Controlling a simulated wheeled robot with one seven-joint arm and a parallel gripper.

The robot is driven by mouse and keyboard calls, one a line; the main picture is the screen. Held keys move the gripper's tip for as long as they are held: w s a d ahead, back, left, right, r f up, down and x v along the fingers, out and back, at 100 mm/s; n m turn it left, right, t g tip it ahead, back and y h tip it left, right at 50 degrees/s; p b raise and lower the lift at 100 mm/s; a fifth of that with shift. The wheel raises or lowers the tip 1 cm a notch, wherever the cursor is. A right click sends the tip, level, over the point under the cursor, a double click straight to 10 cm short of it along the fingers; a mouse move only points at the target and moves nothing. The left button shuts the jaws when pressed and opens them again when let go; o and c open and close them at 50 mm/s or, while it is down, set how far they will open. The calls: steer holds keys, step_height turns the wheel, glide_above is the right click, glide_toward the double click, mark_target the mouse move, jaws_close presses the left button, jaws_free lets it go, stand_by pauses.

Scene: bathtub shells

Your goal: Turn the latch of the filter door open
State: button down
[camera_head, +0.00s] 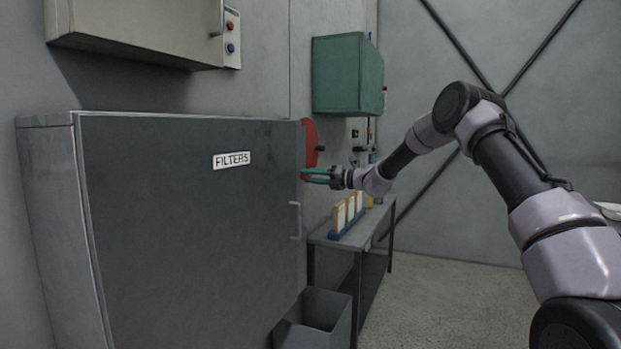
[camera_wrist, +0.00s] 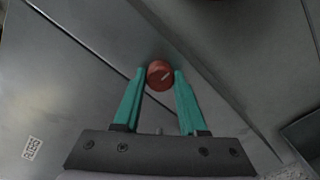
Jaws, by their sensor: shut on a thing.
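The filter door (camera_head: 190,230) is the dark grey front of a cabinet at the left, with a white FILTERS label (camera_head: 231,160); it looks closed. The label also shows in the wrist view (camera_wrist: 33,148) at lower left. In the wrist view a round red latch knob (camera_wrist: 160,74) with a pale line across its face sits between the teal fingertips. My gripper (camera_wrist: 160,79) is shut on this knob, a fingertip on each side. In the head view my gripper (camera_head: 303,175) reaches the door's upper right edge; the knob cannot be made out clearly there.
A pale handle (camera_head: 296,221) stands on the door's right side. A grey bin (camera_head: 325,315) and a bench (camera_head: 345,238) stand at the right. A green box (camera_head: 347,75) hangs above. Floor is clear at the right.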

stand_by(0.3)
steer(key=shift+c, duration=2.2)
jaws_free()
steer(key=shift+d, duration=0.1)
steer(key=v, duration=1)
steer(key=shift+d, duration=0.35)
steer(key=shift+s, duration=0.1)
steer(key=s+d+r+n+g+h, duration=0.1)
steer(key=s+d+r+n+h, duration=0.15)
steer(key=s+n, duration=0.35)
steer(key=s+d+r+n+g+h, duration=0.1)
steer(key=s+r+n+h, duration=0.2)
steer(key=s, duration=0.5)
steer(key=s+d+r+n+g+h, duration=0.1)
steer(key=s+r+n, duration=0.2)
steer(key=s+n, duration=0.35)
steer(key=s+d+n+t+h, duration=0.2)
steer(key=s+d+n+h, duration=0.2)
steer(key=s+d, duration=0.5)
steer(key=s+d+n+t+h, duration=0.2)
steer(key=s+d+n+h, duration=0.2)
steer(key=s+d+n, duration=0.5)
steer(key=s, duration=0.7)
steer(key=shift+d+f, duration=0.2)
steer(key=shift+f, duration=0.1)
